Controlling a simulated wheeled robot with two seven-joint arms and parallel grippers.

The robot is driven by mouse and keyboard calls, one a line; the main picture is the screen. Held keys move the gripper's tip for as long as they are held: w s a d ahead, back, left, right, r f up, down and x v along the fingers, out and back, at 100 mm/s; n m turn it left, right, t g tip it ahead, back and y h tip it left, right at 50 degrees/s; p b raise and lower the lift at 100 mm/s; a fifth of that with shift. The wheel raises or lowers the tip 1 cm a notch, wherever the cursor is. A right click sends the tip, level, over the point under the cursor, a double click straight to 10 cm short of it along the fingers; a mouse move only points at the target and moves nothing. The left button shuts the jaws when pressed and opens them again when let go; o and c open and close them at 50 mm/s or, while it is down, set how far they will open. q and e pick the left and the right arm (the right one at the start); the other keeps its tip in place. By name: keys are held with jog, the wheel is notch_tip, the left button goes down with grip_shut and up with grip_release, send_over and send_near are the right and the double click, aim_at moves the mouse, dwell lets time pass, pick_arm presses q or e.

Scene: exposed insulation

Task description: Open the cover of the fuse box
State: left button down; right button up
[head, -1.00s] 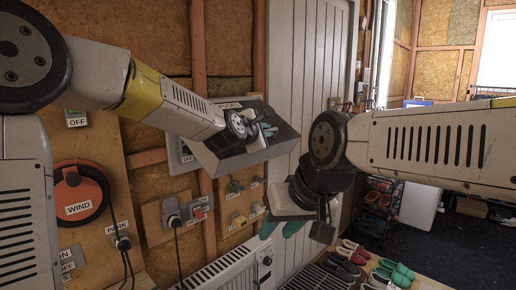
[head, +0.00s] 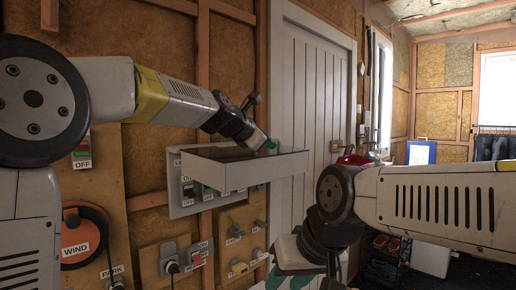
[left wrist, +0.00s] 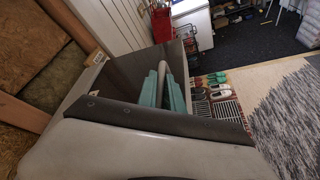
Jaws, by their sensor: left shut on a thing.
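The fuse box (head: 178,207) is a grey panel on the wall left of the white door, with switches showing under its cover. Its cover (head: 222,177) is a shallow grey box-shaped lid, swung up and sticking out from the wall about level.
An orange WIND reel (head: 84,236) and labelled sockets (head: 240,266) are on the wall near the fuse box. A white panelled door (head: 312,100) stands to the right. In the left wrist view, shoes (left wrist: 217,92) and a grey rug (left wrist: 290,110) lie on the floor.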

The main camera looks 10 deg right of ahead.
aim_at(254, 157)
pick_arm(q)
jog(key=shift+w+a+r, duration=0.1)
dwell(0.3)
jog(key=c, duration=1.8)
grip_release()
jog(key=shift+o, duration=0.2)
jog(key=v, duration=0.7)
jog(key=shift+s+a+r, duration=0.1)
jog(key=shift+s+a, duration=0.15)
